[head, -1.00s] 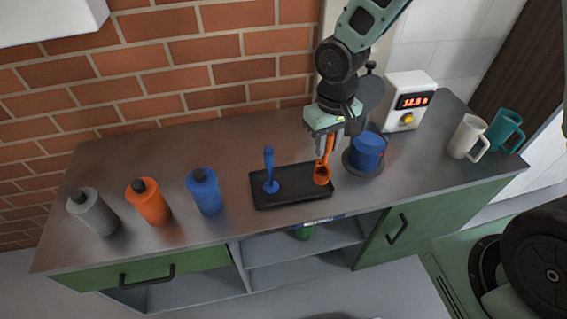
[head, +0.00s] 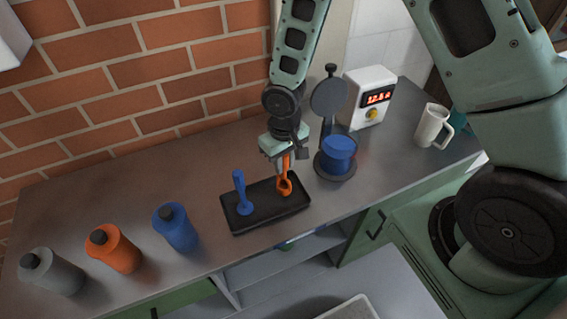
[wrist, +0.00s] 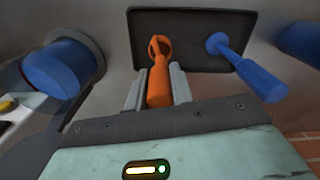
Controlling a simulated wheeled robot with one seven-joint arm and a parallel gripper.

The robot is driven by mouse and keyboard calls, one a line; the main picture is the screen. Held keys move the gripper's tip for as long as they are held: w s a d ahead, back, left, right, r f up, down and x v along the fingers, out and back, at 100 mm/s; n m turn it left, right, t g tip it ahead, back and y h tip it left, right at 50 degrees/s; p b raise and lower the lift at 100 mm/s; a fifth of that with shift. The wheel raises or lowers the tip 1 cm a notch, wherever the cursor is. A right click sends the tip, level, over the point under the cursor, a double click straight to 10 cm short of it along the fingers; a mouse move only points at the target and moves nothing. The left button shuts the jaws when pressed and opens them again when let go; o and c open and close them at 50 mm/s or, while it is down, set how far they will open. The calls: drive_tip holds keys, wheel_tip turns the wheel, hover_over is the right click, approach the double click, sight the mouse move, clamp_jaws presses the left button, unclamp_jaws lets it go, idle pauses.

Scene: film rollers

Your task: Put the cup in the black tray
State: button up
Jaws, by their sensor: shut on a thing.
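My gripper (head: 280,166) is shut on the handle of an orange long-handled cup (head: 285,187). In the wrist view the orange cup (wrist: 158,75) stands out between the two fingers (wrist: 158,90), its small round end over the tray. The black tray (head: 268,222) lies on the counter below my gripper, and the orange cup is at its right part; I cannot tell whether its end touches the tray. A blue long-handled cup (head: 243,203) rests in the tray's left part, its handle pointing up. The black tray also shows in the wrist view (wrist: 190,52).
A blue container on a dark round base (head: 338,157) stands right of the tray, with a white box with a red display (head: 370,95) behind. A white mug (head: 431,127) and a partly hidden teal mug (head: 459,121) are farther right. Grey, orange and blue bottles (head: 176,228) stand left.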

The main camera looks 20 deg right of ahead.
drive_tip(key=shift+f, duration=0.7)
drive_tip(key=shift+f, duration=0.2)
drive_tip(key=o, duration=0.9)
drive_tip(key=shift+r, duration=0.1)
drive_tip(key=shift+o, duration=0.2)
